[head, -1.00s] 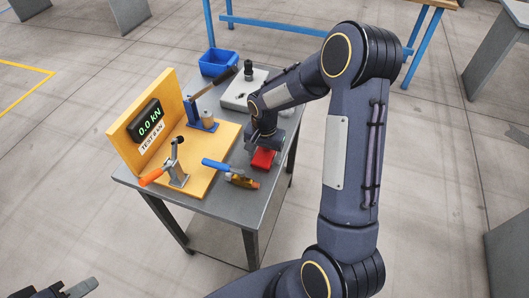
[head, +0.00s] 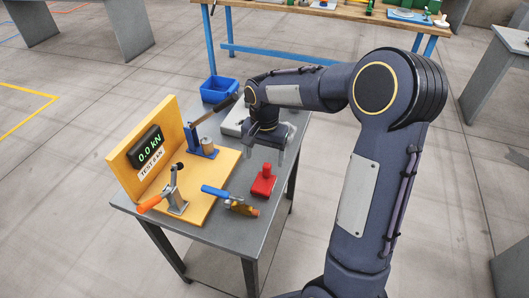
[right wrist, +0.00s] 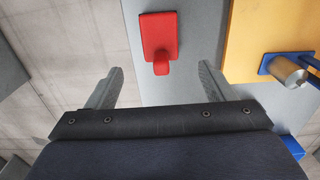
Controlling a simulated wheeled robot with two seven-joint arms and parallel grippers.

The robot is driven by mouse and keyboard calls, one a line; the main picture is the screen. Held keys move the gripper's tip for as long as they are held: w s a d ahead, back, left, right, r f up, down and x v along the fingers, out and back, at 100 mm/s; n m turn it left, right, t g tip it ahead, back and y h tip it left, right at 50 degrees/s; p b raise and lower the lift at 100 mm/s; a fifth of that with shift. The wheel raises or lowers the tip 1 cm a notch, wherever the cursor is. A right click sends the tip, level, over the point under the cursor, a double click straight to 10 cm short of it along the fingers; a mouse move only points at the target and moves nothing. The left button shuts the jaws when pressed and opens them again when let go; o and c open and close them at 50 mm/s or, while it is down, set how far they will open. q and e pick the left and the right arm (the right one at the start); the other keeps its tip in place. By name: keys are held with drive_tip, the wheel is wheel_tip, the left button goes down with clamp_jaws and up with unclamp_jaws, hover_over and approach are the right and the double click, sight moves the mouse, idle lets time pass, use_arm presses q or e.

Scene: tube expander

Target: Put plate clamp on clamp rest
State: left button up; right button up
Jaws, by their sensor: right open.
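A red block with a raised red knob (head: 263,182) sits on the right part of the grey table; it also shows in the right wrist view (right wrist: 158,38). It may be the plate clamp, but I cannot tell for sure. My right gripper (head: 265,160) is open and empty above the table, a little behind the red block and apart from it. In the right wrist view the knob points toward the gap between the open fingers (right wrist: 158,85). A pale grey plate (head: 233,125), partly hidden by my right arm, lies behind; whether it is the clamp rest is unclear. My left gripper is out of view.
A yellow board (head: 205,205) carries a 0.0 kN display (head: 146,147), an orange-handled lever clamp (head: 174,195) and a blue stand with a tan cylinder (head: 208,145). A blue-handled tool (head: 228,198) lies near the front edge. A blue bin (head: 218,90) is at the back.

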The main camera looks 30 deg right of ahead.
drive_tip(key=s+a+r+n+t+y, duration=0.2)
drive_tip(key=s+r+n, duration=0.1)
drive_tip(key=s+r, duration=0.55)
drive_tip(key=s+a+n+t+y, duration=0.1)
drive_tip(key=s+a+n, duration=0.1)
drive_tip(key=s, duration=0.5)
drive_tip(key=s+a+f+n+t, duration=0.1)
drive_tip(key=s+a+n+t, duration=0.1)
drive_tip(key=s, duration=0.5)
drive_tip(key=shift+a+f+n+t+y, duration=0.35)
drive_tip(key=shift+a+n, duration=0.35)
drive_tip(key=shift+a, duration=0.25)
drive_tip(key=shift+s, duration=0.1)
